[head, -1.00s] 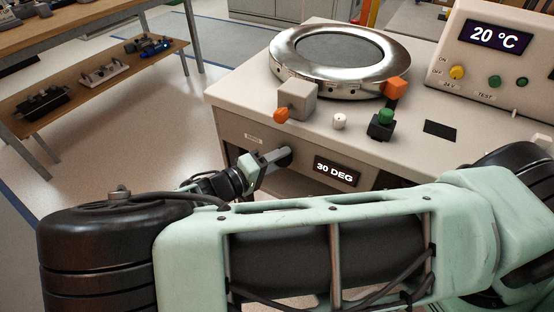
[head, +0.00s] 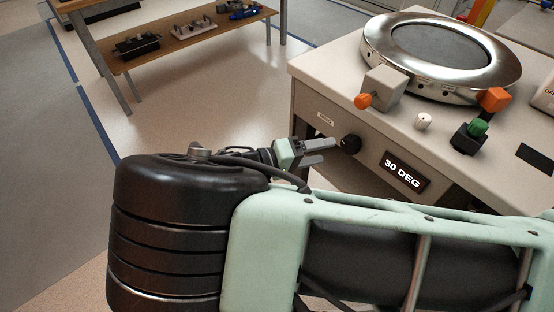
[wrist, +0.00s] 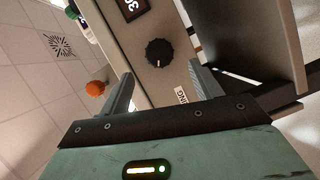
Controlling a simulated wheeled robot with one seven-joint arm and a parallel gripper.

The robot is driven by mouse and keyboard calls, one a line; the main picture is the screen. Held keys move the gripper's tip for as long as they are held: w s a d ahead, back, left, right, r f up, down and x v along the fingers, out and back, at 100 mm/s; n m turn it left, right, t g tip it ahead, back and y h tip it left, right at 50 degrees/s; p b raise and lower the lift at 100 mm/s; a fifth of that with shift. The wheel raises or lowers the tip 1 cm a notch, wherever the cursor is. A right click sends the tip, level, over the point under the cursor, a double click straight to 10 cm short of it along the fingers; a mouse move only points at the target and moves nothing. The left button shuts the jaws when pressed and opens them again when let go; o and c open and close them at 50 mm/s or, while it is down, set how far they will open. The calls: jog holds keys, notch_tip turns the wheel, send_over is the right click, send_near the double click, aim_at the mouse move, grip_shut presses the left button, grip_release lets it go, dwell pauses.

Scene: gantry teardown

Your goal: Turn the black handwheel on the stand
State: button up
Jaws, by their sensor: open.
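The black handwheel (head: 350,145) is a small round knob on the front face of the stand (head: 313,75), left of a display reading "30 DEG" (head: 404,170). My gripper (head: 328,149) is open and empty, just left of the knob in the head view. In the wrist view the knob (wrist: 159,52) shows whole, with a white mark on its rim, beyond and between the two open fingers (wrist: 160,88). The fingers are apart from it in the wrist view. My arm hides the lower part of the stand in the head view.
On the stand's top are a metal ring (head: 440,90), a grey block with an orange knob (head: 364,101), a white knob (head: 424,121), a green-topped black block (head: 472,134) and an orange block (head: 494,98). A wooden shelf (head: 160,56) stands at the back left. Floor between them is clear.

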jog(key=v, duration=1)
jog(key=s+d+r+n+g+y, duration=0.4)
jog(key=s+d+r+n+y, duration=0.55)
jog(key=s+r+y, duration=0.65)
notch_tip(320, 180, up, 14)
jog(key=d+m+y+p, duration=0.1)
jog(key=m+p, duration=0.1)
jog(key=p, duration=1.3)
jog(key=shift+d+r, duration=0.15)
jog(key=shift+d, duration=0.1)
